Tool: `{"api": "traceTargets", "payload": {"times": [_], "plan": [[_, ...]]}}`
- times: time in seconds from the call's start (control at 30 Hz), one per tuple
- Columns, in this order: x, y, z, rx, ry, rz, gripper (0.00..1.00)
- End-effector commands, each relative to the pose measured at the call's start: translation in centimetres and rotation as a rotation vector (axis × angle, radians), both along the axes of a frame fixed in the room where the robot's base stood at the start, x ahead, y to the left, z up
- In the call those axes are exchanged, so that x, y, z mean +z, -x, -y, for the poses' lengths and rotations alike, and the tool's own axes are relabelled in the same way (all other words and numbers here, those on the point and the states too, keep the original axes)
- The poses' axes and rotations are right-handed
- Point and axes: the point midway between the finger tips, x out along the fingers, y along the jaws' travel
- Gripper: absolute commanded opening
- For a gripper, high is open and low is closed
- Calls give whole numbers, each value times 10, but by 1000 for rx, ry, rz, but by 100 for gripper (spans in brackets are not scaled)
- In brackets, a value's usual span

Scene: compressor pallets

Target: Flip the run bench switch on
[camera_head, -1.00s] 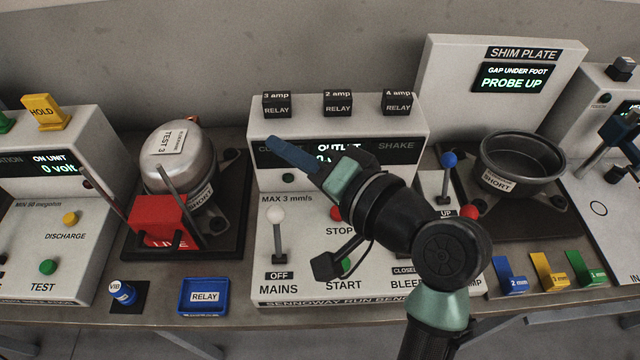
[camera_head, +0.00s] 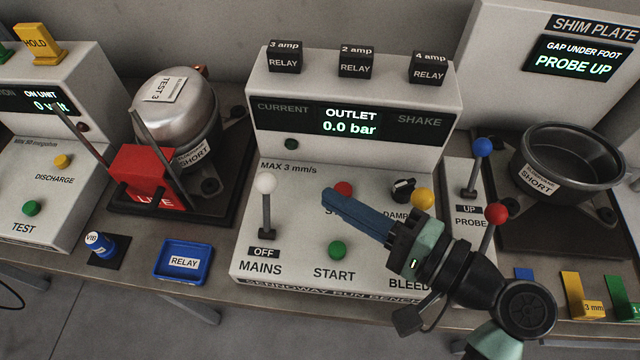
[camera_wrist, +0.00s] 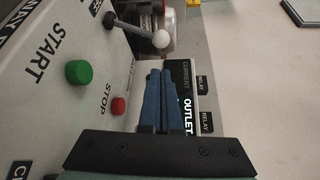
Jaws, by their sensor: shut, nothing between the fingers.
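The run bench (camera_head: 300,195) is a pale sloped console in the middle of the head view, its display reading OUTLET 0.0 bar. Its MAINS switch (camera_head: 266,205) is a lever with a white ball, standing up above a black OFF plate (camera_head: 264,252). The white ball also shows near the top of the wrist view (camera_wrist: 161,39). My gripper (camera_head: 328,198) has blue fingers that are shut and empty. It hangs over the panel near the red STOP button (camera_head: 344,188), right of the MAINS lever and apart from it. The fingers partly cover the STOP label.
The green START button (camera_head: 337,250), yellow button (camera_head: 422,198) and black DAMP knob (camera_head: 403,189) sit near my gripper. Left are a compressor (camera_head: 175,105), red LIVE block (camera_head: 142,176) and blue RELAY tray (camera_head: 160,273).

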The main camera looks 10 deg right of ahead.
Motion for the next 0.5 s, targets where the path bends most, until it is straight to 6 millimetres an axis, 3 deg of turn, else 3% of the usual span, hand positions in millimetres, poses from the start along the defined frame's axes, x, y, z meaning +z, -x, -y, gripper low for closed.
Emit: {"api": "traceTargets", "payload": {"times": [0.3, 0.5], "plan": [[-6, -42, -40, 4, 1, 2, 0], [-9, -60, -56, 2, 1, 0, 0]]}}
